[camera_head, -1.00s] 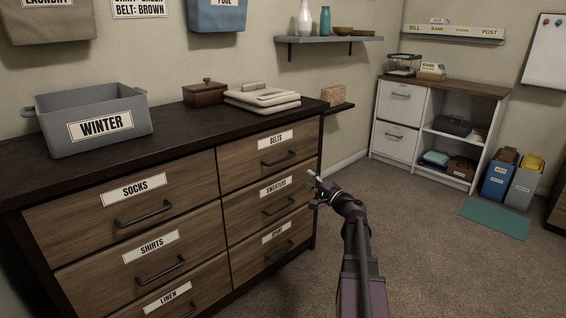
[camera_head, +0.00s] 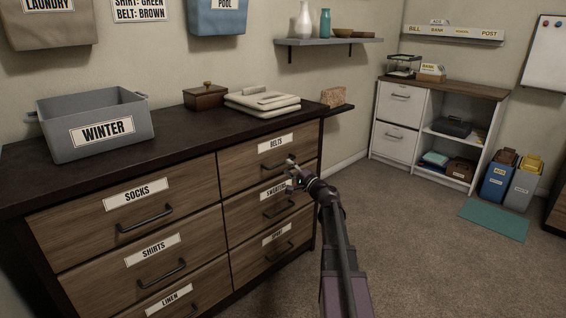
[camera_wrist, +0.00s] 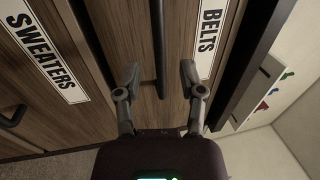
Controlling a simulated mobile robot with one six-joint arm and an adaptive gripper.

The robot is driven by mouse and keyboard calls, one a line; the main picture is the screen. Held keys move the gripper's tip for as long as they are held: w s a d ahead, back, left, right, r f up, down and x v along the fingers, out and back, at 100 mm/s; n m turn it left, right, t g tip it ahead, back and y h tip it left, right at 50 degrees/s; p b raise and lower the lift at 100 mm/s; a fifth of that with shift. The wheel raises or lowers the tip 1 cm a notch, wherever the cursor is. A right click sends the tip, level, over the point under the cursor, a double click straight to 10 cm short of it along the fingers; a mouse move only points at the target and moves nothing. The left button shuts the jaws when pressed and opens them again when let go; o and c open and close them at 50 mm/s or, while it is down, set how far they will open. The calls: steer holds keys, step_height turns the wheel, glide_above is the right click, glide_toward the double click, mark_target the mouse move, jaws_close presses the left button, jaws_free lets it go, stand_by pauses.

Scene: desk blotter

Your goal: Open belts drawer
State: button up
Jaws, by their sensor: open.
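The belts drawer (camera_head: 247,166) is the top right drawer of the dark wooden dresser, and it looks closed. Its white label (camera_head: 275,143) reads BELTS and also shows in the wrist view (camera_wrist: 211,38). My gripper (camera_head: 291,168) is at the right end of the drawer front, partly covering the drawer's dark bar handle (camera_head: 271,165). In the wrist view my gripper (camera_wrist: 160,78) is open, one finger on each side of the handle (camera_wrist: 159,45). I cannot tell whether the fingers touch it.
The sweaters drawer (camera_head: 240,212) is just below. The socks drawer (camera_head: 75,222) is to the left. A grey WINTER bin (camera_head: 70,145), a brown box (camera_head: 204,97) and folded cloth (camera_head: 262,102) stand on the dresser top. The carpet (camera_head: 420,255) to the right is clear.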

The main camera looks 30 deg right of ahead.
mark_target(283, 163)
steer(key=shift+x, duration=1.85)
jaws_close()
